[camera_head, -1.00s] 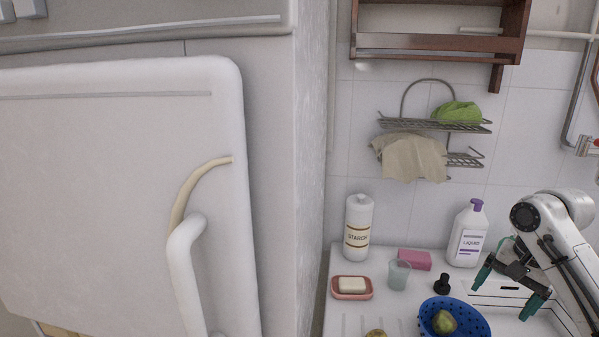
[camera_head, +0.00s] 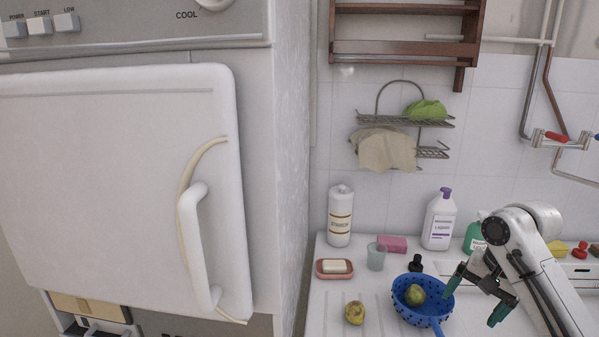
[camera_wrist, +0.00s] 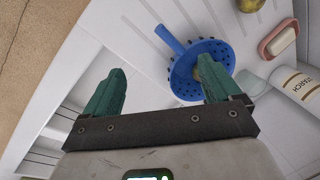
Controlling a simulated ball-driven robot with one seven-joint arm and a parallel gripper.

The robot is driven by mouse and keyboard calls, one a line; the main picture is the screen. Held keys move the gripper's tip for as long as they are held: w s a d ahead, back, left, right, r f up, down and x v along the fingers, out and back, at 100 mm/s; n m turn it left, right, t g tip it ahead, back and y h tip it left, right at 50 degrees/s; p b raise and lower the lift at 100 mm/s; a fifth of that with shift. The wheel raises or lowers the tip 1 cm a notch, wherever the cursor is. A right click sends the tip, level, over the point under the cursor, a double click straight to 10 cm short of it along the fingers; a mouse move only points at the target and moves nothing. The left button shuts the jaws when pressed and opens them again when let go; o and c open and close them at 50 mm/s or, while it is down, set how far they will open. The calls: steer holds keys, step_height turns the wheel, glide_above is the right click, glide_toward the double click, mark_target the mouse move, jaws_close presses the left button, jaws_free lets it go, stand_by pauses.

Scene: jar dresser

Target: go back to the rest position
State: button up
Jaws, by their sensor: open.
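My gripper (camera_head: 472,296) is at the lower right of the head view, above the white counter (camera_head: 318,300) and to the right of a blue colander (camera_head: 440,311). Its two green fingers are spread apart with nothing between them. In the wrist view my gripper (camera_wrist: 157,92) also shows open and empty, with the blue colander (camera_wrist: 185,72) beyond its fingertips. A greenish fruit (camera_head: 414,295) lies in the colander.
A fruit (camera_head: 354,313), a soap dish (camera_head: 322,273), a cup (camera_head: 376,257), a starch bottle (camera_head: 340,217) and a white liquid bottle (camera_head: 438,222) stand on the counter. A wire rack (camera_head: 400,120) hangs on the wall.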

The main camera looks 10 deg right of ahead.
steer(key=s+a+f+n+y, duration=0.15)
steer(key=s+a+f, duration=0.25)
steer(key=a+f, duration=0.4)
steer(key=s+a+f+n+y, duration=0.1)
steer(key=s+a+f+n, duration=0.2)
steer(key=s+a+f, duration=0.55)
steer(key=s+a+f+n+h, duration=0.1)
steer(key=s+a+f, duration=0.15)
steer(key=s, duration=0.25)
steer(key=s+a+f+n+h, duration=0.1)
steer(key=s+f, duration=0.2)
steer(key=s, duration=0.2)
steer(key=s+d+n+g+h, duration=0.1)
steer(key=s+d, duration=0.3)
steer(key=s, duration=0.7)
steer(key=shift+s+d+f+n+h+b, duration=0.25)
steer(key=shift+f+n+h+b, duration=0.15)
steer(key=shift+n+h, duration=0.25)
